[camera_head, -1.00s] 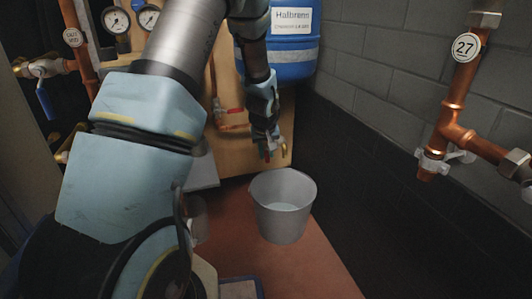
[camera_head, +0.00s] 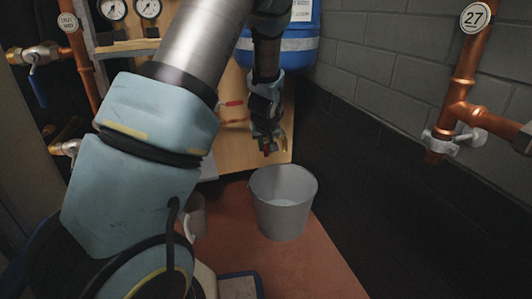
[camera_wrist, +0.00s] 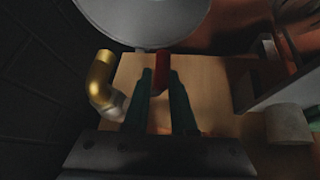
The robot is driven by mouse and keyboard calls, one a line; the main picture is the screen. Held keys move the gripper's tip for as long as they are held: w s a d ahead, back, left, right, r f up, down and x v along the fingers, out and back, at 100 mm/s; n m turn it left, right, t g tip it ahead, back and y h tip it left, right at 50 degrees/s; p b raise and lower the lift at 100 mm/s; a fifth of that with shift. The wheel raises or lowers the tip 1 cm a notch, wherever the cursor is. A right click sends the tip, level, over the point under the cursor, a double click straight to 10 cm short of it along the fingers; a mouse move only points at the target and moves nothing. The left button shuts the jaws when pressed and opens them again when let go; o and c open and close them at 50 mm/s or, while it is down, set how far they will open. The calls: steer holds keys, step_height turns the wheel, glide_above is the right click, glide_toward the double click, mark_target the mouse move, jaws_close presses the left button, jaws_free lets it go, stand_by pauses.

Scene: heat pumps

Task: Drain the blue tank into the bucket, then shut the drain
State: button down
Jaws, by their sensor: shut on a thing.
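The blue tank (camera_head: 285,58) hangs at the back wall, its top out of frame and my arm covering part of it. The grey bucket (camera_head: 284,213) stands upright on the reddish floor below and in front of it. A paler round patch shows inside it; I cannot tell whether it is water. Its pale form also fills the top of the wrist view (camera_wrist: 145,22). My gripper (camera_wrist: 162,77) is shut on the red drain handle (camera_wrist: 161,66), beside the brass drain elbow (camera_wrist: 102,78). I cannot tell whether the drain is open or whether water flows.
A copper pipe with a tag marked 27 (camera_head: 463,75) runs down the right wall. Two gauges (camera_head: 148,9) and a pipe with a blue-levered valve (camera_head: 38,55) are at the left. A pale mug-like object (camera_head: 196,215) stands beside my arm. Floor right of the bucket is clear.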

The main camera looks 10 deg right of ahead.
steer(key=shift+w+a+f+t+b, duration=0.1)
steer(key=shift+f+t+b, duration=0.05)
steer(key=shift+t+b, duration=0.4)
steer(key=shift+w+f+t+b, duration=0.1)
steer(key=shift+f+t+b, duration=0.05)
steer(key=shift+t+b, duration=0.4)
steer(key=t, duration=0.1)
steer(key=w+t+b, duration=0.1)
steer(key=t, duration=0.1)
steer(key=shift+a+r+y, duration=0.2)
steer(key=shift+y, duration=0.1)
steer(key=shift+w+r+t, duration=0.1)
steer(key=shift+t, duration=0.2)
steer(key=c, duration=0.8)
jaws_free()
steer(key=shift+m, duration=0.3)
steer(key=shift+d, duration=0.1)
